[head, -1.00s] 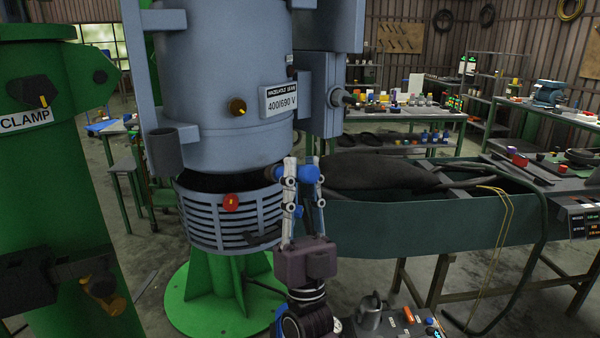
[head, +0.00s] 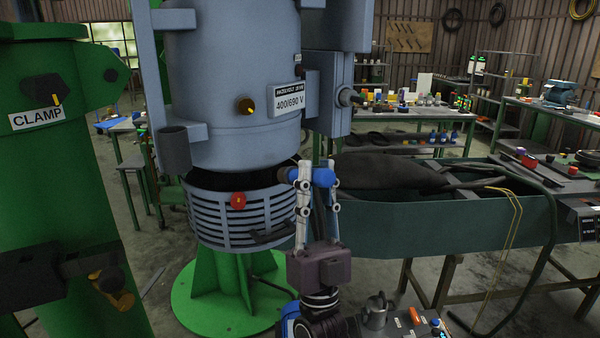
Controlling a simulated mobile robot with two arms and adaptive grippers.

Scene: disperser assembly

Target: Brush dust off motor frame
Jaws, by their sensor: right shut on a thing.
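The motor frame (head: 232,85) is a large blue-grey cylinder with a 400/690 V plate. It stands upright above a slotted ring (head: 222,215) with a red knob, with a dark gap between them. My right gripper (head: 318,178) points up at the right edge of that gap, at the frame's lower right. It is shut on a blue object (head: 324,177), seemingly the brush handle. Bristles cannot be made out, and contact with the frame cannot be told. My left gripper is not in view.
A green clamp column (head: 60,190) stands close on the left. A dark green trough (head: 440,228) on a bench lies to the right. A green round base (head: 195,300) is under the ring.

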